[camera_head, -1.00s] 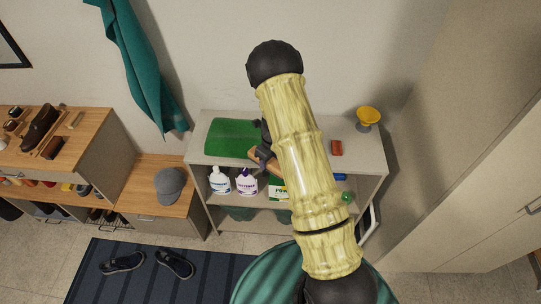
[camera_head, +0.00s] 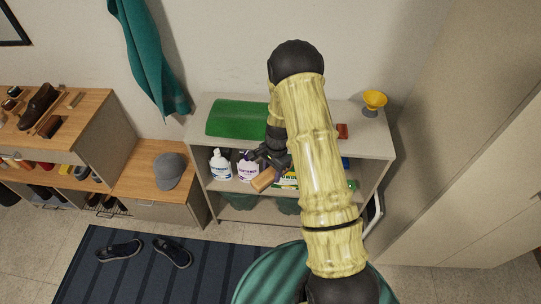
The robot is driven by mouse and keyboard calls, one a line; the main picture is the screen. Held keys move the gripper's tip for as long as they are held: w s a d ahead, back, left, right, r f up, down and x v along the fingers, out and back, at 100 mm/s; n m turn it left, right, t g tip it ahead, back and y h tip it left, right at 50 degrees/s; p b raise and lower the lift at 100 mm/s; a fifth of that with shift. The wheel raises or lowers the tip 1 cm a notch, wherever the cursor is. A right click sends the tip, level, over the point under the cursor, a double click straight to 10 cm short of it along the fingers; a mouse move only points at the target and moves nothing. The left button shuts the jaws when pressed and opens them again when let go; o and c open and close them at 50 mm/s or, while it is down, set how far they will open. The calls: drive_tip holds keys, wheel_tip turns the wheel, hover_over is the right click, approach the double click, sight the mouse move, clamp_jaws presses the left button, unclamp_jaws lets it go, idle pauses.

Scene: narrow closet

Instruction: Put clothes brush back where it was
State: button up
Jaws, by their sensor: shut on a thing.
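My gripper (camera_head: 266,164) is shut on a light wooden clothes brush (camera_head: 263,179). The brush shows as a tan block at the fingertips, tilted, in front of the white shelf unit's upper opening. I cannot tell how far it stands from the shelf. My arm hides part of the gripper and the middle of the unit. The unit's top (camera_head: 362,147) holds a green mat-like item (camera_head: 238,119), a red-brown block (camera_head: 342,131) and a yellow funnel (camera_head: 373,102).
White bottles (camera_head: 220,166) and a green-and-white box (camera_head: 284,182) stand on the inner shelf. At left, a wooden cabinet (camera_head: 95,110) carries shoe-care items, and a grey cap (camera_head: 169,171) lies on a bench. Shoes (camera_head: 172,252) lie on the dark rug (camera_head: 100,285). A tall cabinet stands at right.

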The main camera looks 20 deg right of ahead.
wheel_tip(320, 180, down, 7)
drive_tip(key=s+n+g+h+b, duration=0.1)
drive_tip(key=n+b, duration=0.3)
drive_tip(key=n, duration=0.8)
drive_tip(key=shift+s+n+b, duration=0.3)
drive_tip(key=shift+s+b, duration=0.1)
drive_tip(key=shift+s, duration=0.35)
drive_tip(key=shift+a+r, duration=0.1)
drive_tip(key=shift+a, duration=0.1)
